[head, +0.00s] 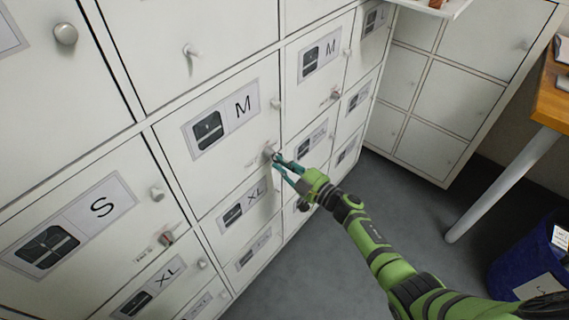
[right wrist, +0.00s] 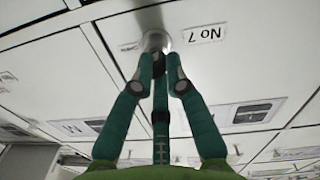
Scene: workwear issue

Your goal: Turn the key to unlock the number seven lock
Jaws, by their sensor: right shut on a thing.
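The number seven lock (right wrist: 157,40) is a round metal cylinder on a white locker door. A label reading "No 7" (right wrist: 205,34) shows upside down beside it in the right wrist view. In the head view the lock (head: 269,152) sits at the lower right corner of a door marked M (head: 222,120). My right gripper (head: 277,159) reaches it from the lower right. In the right wrist view its teal fingers (right wrist: 160,62) are closed together on a small dark key at the lock face. The fingers hide most of the key, so its turn angle cannot be told. My left gripper is not in view.
White locker doors with S, M and XL labels surround the lock. Other locks with red marks (head: 166,238) (head: 335,95) sit on neighbouring doors. A wooden table (head: 553,95) and a blue bin (head: 530,255) stand at the right. The grey floor (head: 330,250) is clear.

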